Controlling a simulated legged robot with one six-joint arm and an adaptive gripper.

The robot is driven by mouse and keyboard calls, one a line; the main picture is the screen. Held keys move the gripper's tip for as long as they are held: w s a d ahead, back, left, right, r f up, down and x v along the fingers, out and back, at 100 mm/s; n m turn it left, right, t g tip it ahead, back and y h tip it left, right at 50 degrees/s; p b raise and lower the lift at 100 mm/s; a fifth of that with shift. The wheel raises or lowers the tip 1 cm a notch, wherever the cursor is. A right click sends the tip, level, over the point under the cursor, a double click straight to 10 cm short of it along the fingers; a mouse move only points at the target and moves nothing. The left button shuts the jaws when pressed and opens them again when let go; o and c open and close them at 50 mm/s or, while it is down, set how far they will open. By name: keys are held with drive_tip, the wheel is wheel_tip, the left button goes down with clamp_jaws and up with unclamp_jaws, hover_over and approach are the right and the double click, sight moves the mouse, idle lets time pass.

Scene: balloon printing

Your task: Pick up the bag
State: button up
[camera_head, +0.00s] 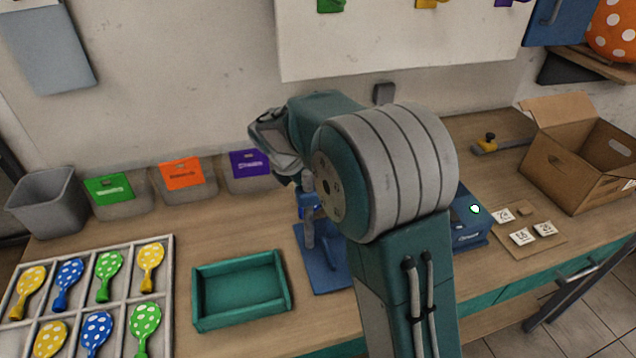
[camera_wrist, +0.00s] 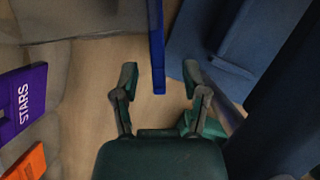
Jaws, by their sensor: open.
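Three grey, see-through, bag-like holders stand in a row at the wall in the head view, with green (camera_head: 109,189), orange (camera_head: 182,173) and purple (camera_head: 250,163) labels. Which one is the task's bag I cannot tell. The purple label reads STARS in the wrist view (camera_wrist: 22,101), at the left edge, with part of the orange label (camera_wrist: 26,163) below it. My gripper (camera_wrist: 159,76) is open, its fingers apart over the tabletop, to the right of the purple label. A blue upright part shows between and beyond the fingertips. In the head view my arm hides most of the gripper.
A blue press stand (camera_head: 315,262) is close to my gripper. A green tray (camera_head: 240,290), a divided tray (camera_head: 168,300) of dotted balloons and a grey bin (camera_head: 48,205) are on the left. A blue box (camera_head: 468,222) and an open cardboard box (camera_head: 570,168) are on the right.

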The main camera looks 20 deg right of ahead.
drive_tip(key=shift+x, duration=0.85)
drive_tip(key=shift+a, duration=0.5)
drive_tip(key=shift+c, duration=0.9)
drive_tip(key=c, duration=0.6)
clamp_jaws()
drive_tip(key=shift+d, duration=0.35)
